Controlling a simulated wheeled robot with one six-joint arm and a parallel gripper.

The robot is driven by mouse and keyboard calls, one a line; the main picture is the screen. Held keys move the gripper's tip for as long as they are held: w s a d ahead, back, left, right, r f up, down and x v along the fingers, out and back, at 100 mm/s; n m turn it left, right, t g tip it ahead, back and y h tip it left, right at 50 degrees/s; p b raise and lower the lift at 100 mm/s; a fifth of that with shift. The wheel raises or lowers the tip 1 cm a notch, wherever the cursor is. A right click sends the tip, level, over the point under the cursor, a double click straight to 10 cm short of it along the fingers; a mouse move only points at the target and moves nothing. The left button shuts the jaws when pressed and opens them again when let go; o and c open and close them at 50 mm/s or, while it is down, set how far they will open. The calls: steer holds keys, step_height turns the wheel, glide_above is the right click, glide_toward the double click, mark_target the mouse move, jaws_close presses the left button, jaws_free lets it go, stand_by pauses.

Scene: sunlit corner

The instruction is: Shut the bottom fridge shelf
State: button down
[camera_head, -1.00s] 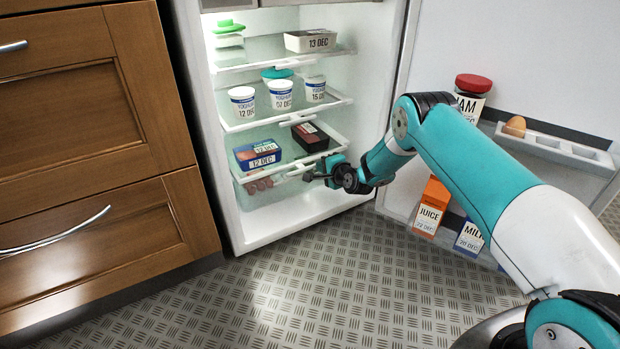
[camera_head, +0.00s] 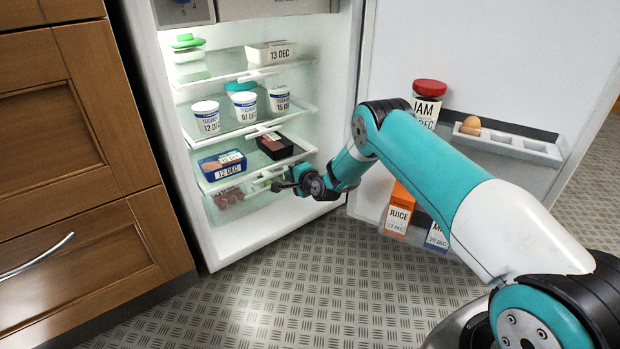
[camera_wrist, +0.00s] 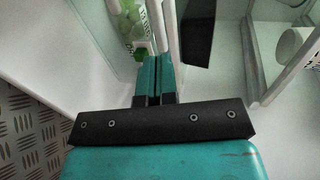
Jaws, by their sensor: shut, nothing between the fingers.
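The bottom fridge shelf (camera_head: 248,180) is a clear shelf with a white front rail, low in the open fridge. A blue-edged meat pack (camera_head: 222,165) marked 12 DEC and a dark pack (camera_head: 275,146) rest on it. How far it is drawn out is hard to tell. My gripper (camera_head: 275,187) is shut and empty, at the shelf's front rail, right of its middle. Whether it touches the rail cannot be told. In the wrist view the teal fingers (camera_wrist: 153,72) are together, beside a pale upright edge (camera_wrist: 172,30).
Yoghurt pots (camera_head: 241,105) stand on the middle shelf and a white tub (camera_head: 271,53) on the upper one. The open fridge door (camera_head: 480,60) holds jam, an egg, juice and milk at right. Wooden drawers (camera_head: 70,200) stand at left. The floor (camera_head: 300,290) in front is clear.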

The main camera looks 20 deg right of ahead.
steer(key=f+p+v, duration=0.1)
steer(key=p+v, duration=0.5)
steer(key=v, duration=0.6)
steer(key=s+a+r+n+g+y+p, duration=0.15)
steer(key=a+r+n, duration=0.3)
steer(key=r, duration=0.45)
steer(key=a+r+n+g+y+p, duration=0.25)
steer(key=a+r, duration=0.35)
steer(key=r, duration=0.3)
steer(key=s+a+r+n+g+y+p, duration=0.1)
steer(key=s+a+r+n+g, duration=0.15)
steer(key=s+a+r, duration=0.35)
steer(key=s+a+r+n+g+p, duration=0.1)
steer(key=s+r+n+g, duration=0.2)
steer(key=r, duration=0.4)
steer(key=s+r+n+g+h+p, duration=0.1)
steer(key=s+r+n+g+p, duration=0.3)
steer(key=s, duration=0.6)
steer(key=s+r+n+t+h+b, duration=0.1)
steer(key=s+r+n+h, duration=0.15)
steer(key=s+r, duration=0.55)
steer(key=s+r+n+g+p, duration=0.2)
steer(key=s+n, duration=0.2)
steer(key=s, duration=0.9)
step_height(320, 180, up, 38)
steer(key=p, duration=3.7)
steer(key=shift+w+d+p, duration=0.15)
steer(key=shift+d+p, duration=0.15)
steer(key=shift+d, duration=0.1)
